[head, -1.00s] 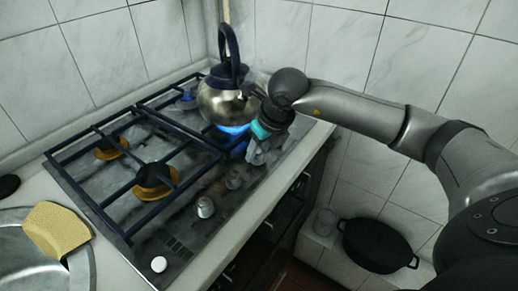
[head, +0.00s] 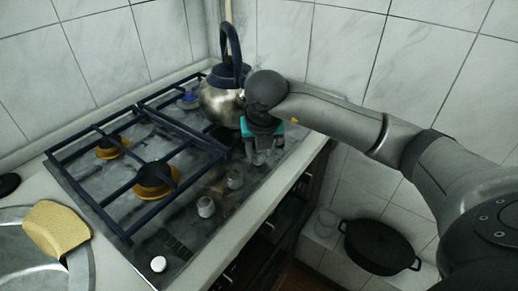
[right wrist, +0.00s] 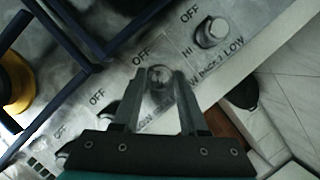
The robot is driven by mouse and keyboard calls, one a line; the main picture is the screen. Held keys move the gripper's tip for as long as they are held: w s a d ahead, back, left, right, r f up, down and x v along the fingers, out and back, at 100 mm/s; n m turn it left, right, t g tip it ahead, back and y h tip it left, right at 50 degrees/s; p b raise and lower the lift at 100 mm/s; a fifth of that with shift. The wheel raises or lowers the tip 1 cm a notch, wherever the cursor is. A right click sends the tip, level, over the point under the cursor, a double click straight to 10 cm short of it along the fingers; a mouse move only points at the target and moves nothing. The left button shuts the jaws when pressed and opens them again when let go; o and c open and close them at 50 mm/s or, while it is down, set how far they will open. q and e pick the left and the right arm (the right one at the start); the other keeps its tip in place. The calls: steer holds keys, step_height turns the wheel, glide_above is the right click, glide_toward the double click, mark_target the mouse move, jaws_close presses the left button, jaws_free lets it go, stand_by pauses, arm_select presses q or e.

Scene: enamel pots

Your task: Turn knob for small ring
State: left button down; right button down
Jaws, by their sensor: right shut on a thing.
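My right gripper (head: 262,158) reaches down over the hob's control strip in the head view. In the right wrist view its two fingers (right wrist: 158,76) are shut on a round metal knob (right wrist: 159,78), with an OFF mark beside it. The gripper hides this knob in the head view. Another metal knob (right wrist: 212,32) stands up and to the right of it. Two more metal knobs (head: 235,178) and (head: 206,207) stand nearer along the strip. No flame shows under the kettle. My left gripper is not in view.
A steel kettle (head: 222,104) stands on the dark grate (head: 125,205), close beside my right gripper. Two orange-brown burners (head: 155,181) show at left. A yellow sponge (head: 55,229) lies at the sink (head: 27,270). A black pan (head: 378,246) sits low at right.

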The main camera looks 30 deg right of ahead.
steer(key=c, duration=0.6)
jaws_free()
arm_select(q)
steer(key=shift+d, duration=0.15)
arm_select(e)
steer(key=shift+o, duration=0.8)
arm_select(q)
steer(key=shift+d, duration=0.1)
arm_select(e)
steer(key=shift+r, duration=0.25)
steer(key=p+v, duration=0.2)
steer(key=v, duration=0.5)
step_height(320, 180, up, 7)
steer(key=p, duration=0.1)
glide_above(260, 171)
steer(key=s+a, duration=0.1)
steer(key=s, duration=0.2)
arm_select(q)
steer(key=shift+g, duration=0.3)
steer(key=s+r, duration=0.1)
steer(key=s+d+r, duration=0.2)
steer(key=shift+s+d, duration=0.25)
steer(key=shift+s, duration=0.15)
arm_select(e)
steer(key=shift+a+r, duration=0.1)
steer(key=shift+a, duration=0.05)
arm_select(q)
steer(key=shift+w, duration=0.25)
